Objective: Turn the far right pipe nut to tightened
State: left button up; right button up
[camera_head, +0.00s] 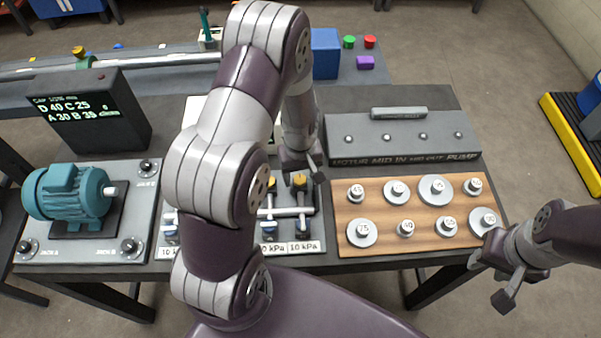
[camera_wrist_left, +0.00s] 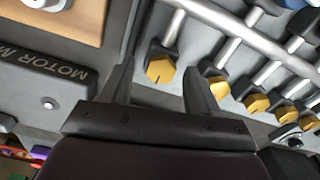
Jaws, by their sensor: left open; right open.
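The yellow hexagonal pipe nut (camera_head: 300,181) sits at the right end of the back row of the pipe panel. In the left wrist view this nut (camera_wrist_left: 160,70), with a dark line on its face, lies between the two finger directions. My left gripper (camera_head: 303,170) is open and points down over it, with one finger on each side in the wrist view (camera_wrist_left: 157,76). I cannot tell whether the fingers touch it. My right gripper (camera_head: 497,276) is open and empty, off the table's right front edge.
Several more yellow nuts (camera_wrist_left: 257,103) continue along the panel. A wooden board (camera_head: 415,240) with round weights lies to the right. A grey motor box (camera_head: 400,138) stands behind it. A teal motor (camera_head: 70,193) is at left. My left arm hides much of the panel.

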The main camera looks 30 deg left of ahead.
pick_arm(q)
jog(key=shift+s+f, duration=0.1)
jog(key=c, duration=1)
jog(key=shift+c, duration=0.2)
jog(key=shift+m, duration=0.3)
jog(key=m+p, duration=0.1)
jog(key=m, duration=0.2)
jog(key=shift+m, duration=0.4)
jog(key=m+p, duration=0.1)
jog(key=m, duration=0.8)
jog(key=shift+p, duration=0.4)
jog(key=shift+a+m, duration=0.1)
jog(key=shift+m, duration=2.1)
